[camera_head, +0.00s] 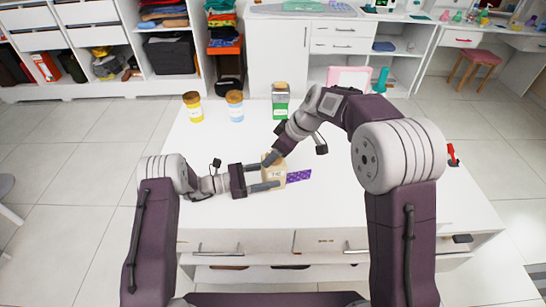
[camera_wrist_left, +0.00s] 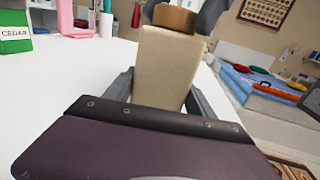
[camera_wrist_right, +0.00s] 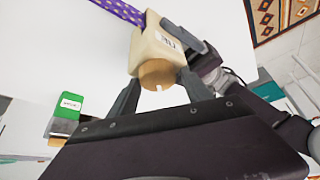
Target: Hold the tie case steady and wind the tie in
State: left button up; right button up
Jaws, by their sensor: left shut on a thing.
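The beige tie case (camera_head: 276,175) stands on the white table top, with a purple patterned tie (camera_head: 299,176) sticking out to its right. My left gripper (camera_head: 265,178) is shut on the case, one finger on each side; the case fills its jaws in the left wrist view (camera_wrist_left: 165,70). A round brown knob (camera_wrist_right: 157,74) sits on the case's top. My right gripper (camera_head: 272,158) is at the knob, its fingers on either side of it (camera_wrist_right: 158,82). Whether those fingers press on the knob, I cannot tell. The purple tie also shows in the right wrist view (camera_wrist_right: 120,10).
A yellow jar (camera_head: 193,110), a blue jar (camera_head: 235,109) and a green box (camera_head: 281,103) stand along the table's back edge. A pink box (camera_head: 350,78) and a teal thing (camera_head: 381,80) are behind.

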jog(key=c, duration=0.7)
jog(key=shift+a, duration=0.1)
jog(key=m+t+h, duration=0.1)
jog(key=m, duration=0.2)
jog(key=shift+s+m, duration=0.15)
jog(key=shift+m, duration=0.15)
jog(key=m+t+h, duration=0.1)
jog(key=m, duration=0.2)
jog(key=shift+h, duration=0.3)
jog(key=m+h, duration=0.1)
jog(key=m, duration=0.2)
jog(key=m+h, duration=0.1)
jog(key=m, duration=0.2)
jog(key=shift+f+t+h, duration=0.1)
jog(key=shift+t+h, duration=0.3)
jog(key=shift+d+m+h, duration=0.2)
jog(key=shift+m+h, duration=0.4)
jog(key=shift+m, duration=0.6)
jog(key=o, duration=0.9)
jog(key=shift+o, duration=0.2)
jog(key=shift+a, duration=0.15)
